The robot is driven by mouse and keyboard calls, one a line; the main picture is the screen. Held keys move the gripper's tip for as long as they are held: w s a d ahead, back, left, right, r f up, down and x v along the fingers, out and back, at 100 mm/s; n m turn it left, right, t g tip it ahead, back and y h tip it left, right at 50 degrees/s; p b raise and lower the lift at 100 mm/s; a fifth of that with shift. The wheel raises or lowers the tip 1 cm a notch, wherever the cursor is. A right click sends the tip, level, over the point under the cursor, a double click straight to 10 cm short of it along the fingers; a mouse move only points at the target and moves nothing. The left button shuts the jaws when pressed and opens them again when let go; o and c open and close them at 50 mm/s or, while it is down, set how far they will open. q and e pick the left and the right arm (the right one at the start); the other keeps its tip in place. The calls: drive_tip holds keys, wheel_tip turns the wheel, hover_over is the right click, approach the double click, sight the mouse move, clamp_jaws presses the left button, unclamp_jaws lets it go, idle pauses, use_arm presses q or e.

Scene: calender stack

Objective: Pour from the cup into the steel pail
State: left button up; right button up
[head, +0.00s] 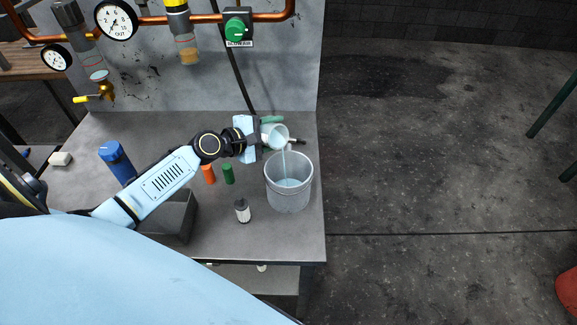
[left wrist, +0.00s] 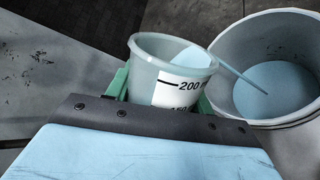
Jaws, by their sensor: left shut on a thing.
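The cup (head: 277,136) is pale and translucent, with volume marks that show in the left wrist view (left wrist: 172,75). My left gripper (head: 270,134) is shut on the cup, its green fingers on either side of it. The cup is tilted over the steel pail (head: 289,199), above its rim. A thin stream of pale blue liquid (head: 284,165) runs from the cup's lip into the pail. Pale blue liquid lies inside the pail, and some is still in the cup. The pail stands upright near the table's right edge. My right gripper is not in view.
A panel with copper pipes and gauges (head: 116,19) rises behind.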

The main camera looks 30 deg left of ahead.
use_arm(q)
drive_tip(key=shift+r+m+p, duration=0.3)
drive_tip(key=shift+m+p, duration=0.1)
drive_tip(key=shift+p, duration=0.15)
drive_tip(key=shift+s+d+f+m+y+p, duration=0.15)
drive_tip(key=shift+d+f+m+y+p, duration=0.25)
drive_tip(key=shift+d+m+y+p, duration=0.3)
idle(0.9)
drive_tip(key=shift+d+r+m+y+p, duration=0.2)
drive_tip(key=shift+r+m+y+p, duration=0.5)
drive_tip(key=shift+p, duration=1.35)
drive_tip(key=f+b, duration=0.1)
drive_tip(key=b, duration=0.1)
drive_tip(key=f+n+h+b, duration=0.1)
drive_tip(key=b, duration=0.1)
drive_tip(key=shift+a, duration=0.25)
drive_tip(key=shift+a+r+n+h+b, duration=0.3)
drive_tip(key=shift+a+n+h+b, duration=0.15)
drive_tip(key=shift+n+b, duration=0.2)
drive_tip(key=shift+r, duration=0.2)
